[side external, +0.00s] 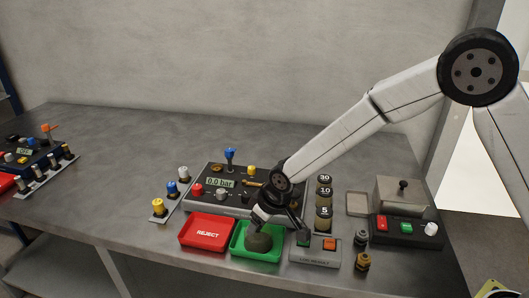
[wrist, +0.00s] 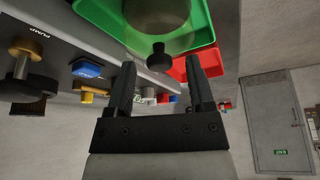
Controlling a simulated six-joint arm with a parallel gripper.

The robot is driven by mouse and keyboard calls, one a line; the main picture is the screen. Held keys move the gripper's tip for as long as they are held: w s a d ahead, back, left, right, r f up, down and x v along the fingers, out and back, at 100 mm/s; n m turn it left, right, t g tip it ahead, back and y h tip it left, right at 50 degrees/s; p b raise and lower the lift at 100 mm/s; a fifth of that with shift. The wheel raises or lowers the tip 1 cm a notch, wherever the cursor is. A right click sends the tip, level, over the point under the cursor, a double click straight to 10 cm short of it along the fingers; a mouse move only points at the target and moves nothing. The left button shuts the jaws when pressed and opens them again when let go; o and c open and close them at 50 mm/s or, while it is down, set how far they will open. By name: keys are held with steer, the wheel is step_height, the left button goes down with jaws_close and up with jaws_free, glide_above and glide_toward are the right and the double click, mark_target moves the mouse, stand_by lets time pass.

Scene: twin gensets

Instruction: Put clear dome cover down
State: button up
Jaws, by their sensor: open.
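A translucent greyish round cover, which looks like the clear dome cover (side external: 259,244), sits in the green tray (side external: 236,255) in the side view. In the wrist view the cover (wrist: 158,14) shows over the green tray (wrist: 203,22), with its black knob (wrist: 158,54) towards me. My gripper (side external: 268,222) is over the tray, close to the cover. In the wrist view my gripper (wrist: 160,64) is open, with a finger on either side of the knob and gaps between. The fingers and wrist partly hide the cover in the side view.
A red REJECT tray (side external: 208,232) is left of the green one. A gauge panel (side external: 221,182) with knobs stands behind. A lidded box (side external: 402,196) with a black knob stands farther right.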

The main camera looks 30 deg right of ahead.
steer(key=v, duration=1.1)
steer(key=shift+r, duration=0.35)
steer(key=shift+s, duration=0.15)
steer(key=s+d+f+m+h, duration=0.1)
steer(key=s+d+f+m, duration=0.1)
steer(key=s+d, duration=0.5)
steer(key=s+d+f+m+g, duration=0.1)
steer(key=s+d+f, duration=0.3)
steer(key=s+d, duration=0.4)
steer(key=shift+s+d+m+g+h, duration=0.2)
steer(key=shift+d+m+g+h, duration=0.15)
steer(key=shift+d+m, duration=0.55)
